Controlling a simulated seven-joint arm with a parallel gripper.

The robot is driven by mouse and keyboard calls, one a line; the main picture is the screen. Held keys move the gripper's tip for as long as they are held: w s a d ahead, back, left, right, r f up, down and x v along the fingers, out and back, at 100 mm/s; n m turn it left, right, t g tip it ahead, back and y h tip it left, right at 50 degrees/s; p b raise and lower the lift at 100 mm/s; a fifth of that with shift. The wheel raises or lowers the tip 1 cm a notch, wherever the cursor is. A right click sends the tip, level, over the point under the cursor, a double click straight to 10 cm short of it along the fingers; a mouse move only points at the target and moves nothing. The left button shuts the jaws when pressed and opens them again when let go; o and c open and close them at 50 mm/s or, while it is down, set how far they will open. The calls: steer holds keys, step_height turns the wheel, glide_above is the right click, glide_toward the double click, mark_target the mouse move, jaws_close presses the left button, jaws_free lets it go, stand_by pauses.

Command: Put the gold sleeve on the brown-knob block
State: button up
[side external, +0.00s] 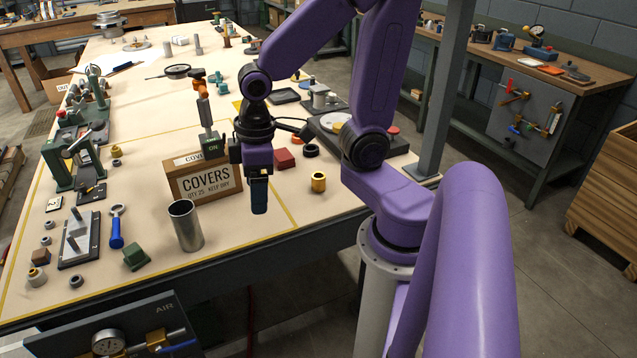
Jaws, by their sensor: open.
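I cannot pick out the brown-knob block with certainty. A small brown block (40,257) sits at the table's near left, too small to show a knob clearly. A post with an orange-brown top (202,90) rises behind the cardboard box.
The COVERS box (203,184) and a tall metal cup (186,228) stand left of my gripper. A red block (285,158) and a black ring (311,150) lie behind the sleeve. A green block (136,257) is near the front edge. Table around the sleeve is clear.

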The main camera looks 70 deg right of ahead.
steer(key=w+d+f+m, duration=0.1)
steer(key=w+d+m, duration=0.5)
steer(key=w+d, duration=0.1)
steer(key=m+h, duration=0.4)
steer(key=m, duration=1)
glide_above(319, 176)
steer(key=s+a, duration=0.2)
steer(key=a, duration=0.4)
step_height(319, 176, down, 4)
steer(key=shift+t, duration=0.3)
steer(key=shift+a+x, duration=0.2)
steer(key=shift+x, duration=8.4)
steer(key=shift+s+f, duration=0.1)
steer(key=shift+s, duration=0.1)
steer(key=c, duration=1.4)
steer(key=shift+o, duration=0.2)
